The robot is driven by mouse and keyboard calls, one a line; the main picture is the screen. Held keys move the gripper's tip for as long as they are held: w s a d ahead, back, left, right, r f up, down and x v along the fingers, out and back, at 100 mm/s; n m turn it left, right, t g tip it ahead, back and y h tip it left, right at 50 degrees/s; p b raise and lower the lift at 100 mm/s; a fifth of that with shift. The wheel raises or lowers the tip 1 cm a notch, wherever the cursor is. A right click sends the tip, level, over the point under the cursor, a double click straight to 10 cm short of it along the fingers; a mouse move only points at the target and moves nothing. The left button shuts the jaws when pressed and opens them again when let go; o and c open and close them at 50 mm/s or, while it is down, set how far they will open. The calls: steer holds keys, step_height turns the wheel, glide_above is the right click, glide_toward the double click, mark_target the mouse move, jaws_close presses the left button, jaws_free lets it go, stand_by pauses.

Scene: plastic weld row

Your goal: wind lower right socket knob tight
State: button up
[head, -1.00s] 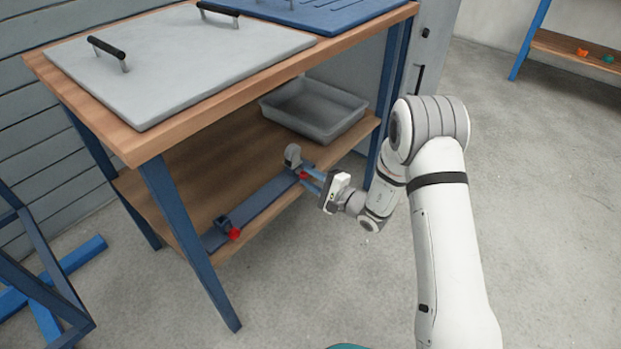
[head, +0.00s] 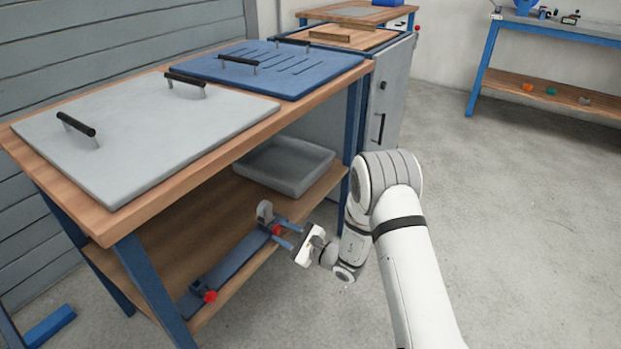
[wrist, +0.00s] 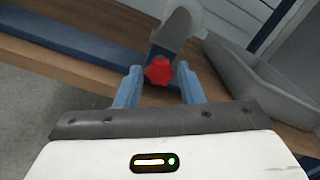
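A blue rail (head: 238,262) lies along the front of the lower shelf. At its right end stands a grey socket (head: 265,212) with a red star-shaped knob (head: 277,229). My gripper (head: 288,236) reaches in from the right, pointing at this knob. In the wrist view the red knob (wrist: 158,71) appears between the two blue fingertips, with a gap on each side. My gripper (wrist: 159,78) is open and empty. I cannot tell how deep the knob sits between the fingers. A second red knob (head: 209,296) is at the rail's left end.
A grey tray (head: 285,165) sits behind the rail on the wooden lower shelf (head: 195,240); its side also shows in the wrist view (wrist: 262,90). The tabletop (head: 190,165) overhangs the shelf. A blue table leg (head: 352,125) stands close to my arm. The floor at right is clear.

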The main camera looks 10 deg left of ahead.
steer(key=m+p, duration=0.2)
steer(key=m, duration=0.4)
steer(key=shift+r, duration=0.15)
steer(key=m+p, duration=0.2)
steer(key=m, duration=0.4)
steer(key=shift+m, duration=0.4)
steer(key=p+v, duration=0.3)
steer(key=v, duration=0.5)
steer(key=s+d+r+n+g+h+p, duration=0.1)
steer(key=s+r+n+g+p, duration=0.2)
steer(key=r, duration=0.6)
steer(key=s+d+r+n+g+p, duration=0.1)
steer(key=s+r+n+g+p, duration=0.2)
steer(key=r+n, duration=0.3)
steer(key=s+d+r+n+g+h+p, duration=0.1)
steer(key=s+r+n+g+p, duration=0.3)
steer(key=r, duration=1)
steer(key=shift+s+n+h+p, duration=0.35)
steer(key=shift+n+p, duration=0.1)
steer(key=shift+n, duration=0.25)
steer(key=shift+a+r, duration=0.1)
